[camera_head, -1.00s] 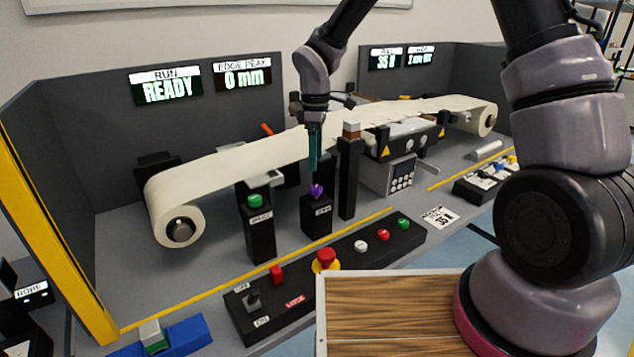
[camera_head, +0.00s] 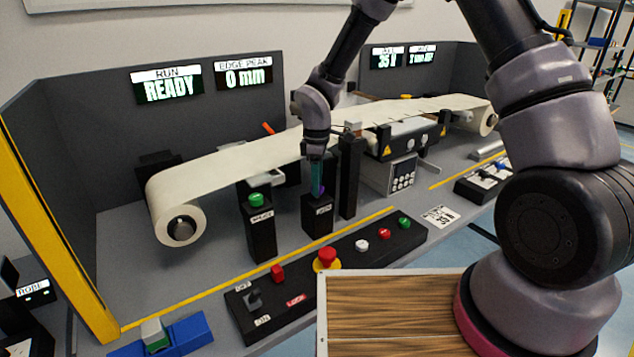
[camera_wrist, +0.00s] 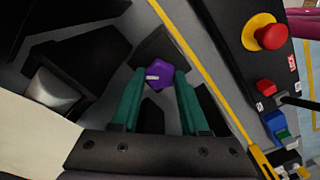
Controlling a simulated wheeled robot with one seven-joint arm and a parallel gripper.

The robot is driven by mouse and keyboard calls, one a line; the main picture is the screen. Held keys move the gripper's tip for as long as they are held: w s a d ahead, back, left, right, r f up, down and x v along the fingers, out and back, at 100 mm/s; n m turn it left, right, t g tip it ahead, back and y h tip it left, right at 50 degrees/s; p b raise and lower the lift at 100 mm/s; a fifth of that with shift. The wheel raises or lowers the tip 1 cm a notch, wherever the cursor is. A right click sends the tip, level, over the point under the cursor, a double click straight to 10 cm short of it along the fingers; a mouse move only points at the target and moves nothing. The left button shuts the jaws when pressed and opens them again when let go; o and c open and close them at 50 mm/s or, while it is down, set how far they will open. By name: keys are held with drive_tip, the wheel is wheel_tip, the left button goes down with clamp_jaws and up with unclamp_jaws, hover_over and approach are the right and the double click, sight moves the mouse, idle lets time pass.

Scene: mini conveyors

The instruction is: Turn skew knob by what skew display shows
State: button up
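The purple knob (camera_head: 321,190), a lobed knob with a white pointer mark, sits on a short black post (camera_head: 317,215) in front of the belt. The post's label is too small to read surely. My gripper (camera_head: 317,188) points down over the knob. In the wrist view, its two teal fingers (camera_wrist: 158,76) are apart, with the knob (camera_wrist: 161,72) between or just past the tips; I cannot tell whether they touch it. Two small displays (camera_head: 402,57) at the back right read about "35 N" and an "mm" value too blurred to read surely.
A cream belt (camera_head: 240,150) runs over rollers behind the knob. A taller black post (camera_head: 350,180) stands close to its right, and a green-button post (camera_head: 260,225) to its left. A control panel with a red emergency button (camera_head: 327,257) lies in front.

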clamp_jaws()
drive_tip(key=shift+m, duration=0.3)
drive_tip(key=m, duration=0.3)
drive_tip(key=shift+m, duration=2)
drive_tip(key=o, duration=0.9)
unclamp_jaws()
